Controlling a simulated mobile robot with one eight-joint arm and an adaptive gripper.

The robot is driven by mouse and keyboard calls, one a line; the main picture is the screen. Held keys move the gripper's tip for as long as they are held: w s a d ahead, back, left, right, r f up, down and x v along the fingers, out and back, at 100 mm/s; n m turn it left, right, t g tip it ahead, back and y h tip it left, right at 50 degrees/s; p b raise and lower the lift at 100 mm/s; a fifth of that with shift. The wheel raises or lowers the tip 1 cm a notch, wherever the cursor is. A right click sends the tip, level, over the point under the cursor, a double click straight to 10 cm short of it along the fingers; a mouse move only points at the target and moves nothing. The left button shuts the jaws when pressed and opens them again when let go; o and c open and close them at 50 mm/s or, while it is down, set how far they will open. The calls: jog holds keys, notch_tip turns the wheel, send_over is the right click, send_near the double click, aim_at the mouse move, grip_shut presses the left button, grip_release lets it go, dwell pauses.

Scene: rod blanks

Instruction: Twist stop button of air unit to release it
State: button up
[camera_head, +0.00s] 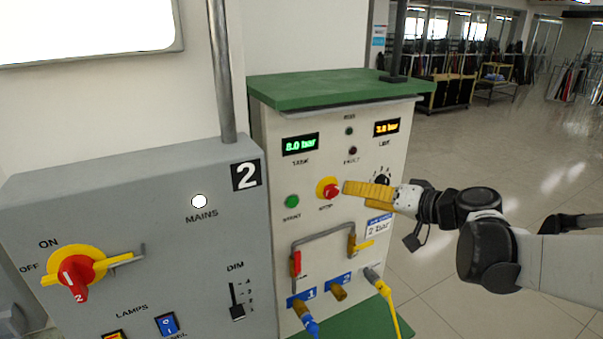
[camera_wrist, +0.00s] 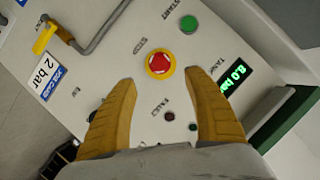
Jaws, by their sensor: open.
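The air unit (camera_head: 268,130) is a cream panel under a green top. Its stop button (camera_head: 331,191) is a red mushroom head on a yellow ring, labelled STOP, in the middle of the panel. In the wrist view the stop button (camera_wrist: 159,63) sits ahead of and between my fingertips, clear of both. My gripper (camera_head: 347,188) has yellow fingers and is just right of the button in the head view. In the wrist view my gripper (camera_wrist: 166,88) is open and empty. Whether a fingertip touches the panel cannot be told.
A green start button (camera_head: 292,201) is left of the stop button. A grey pipe handle (camera_head: 322,236) with red and yellow levers is below, above hose ports. A dark knob (camera_head: 382,177) is at right. A grey mains box (camera_head: 130,235) stands at left. Open floor lies right.

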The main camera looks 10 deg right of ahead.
aim_at(335, 192)
jog(key=b+x, duration=0.1)
jog(key=x, duration=0.8)
jog(key=shift+a+f, duration=0.1)
jog(key=shift+f, duration=0.05)
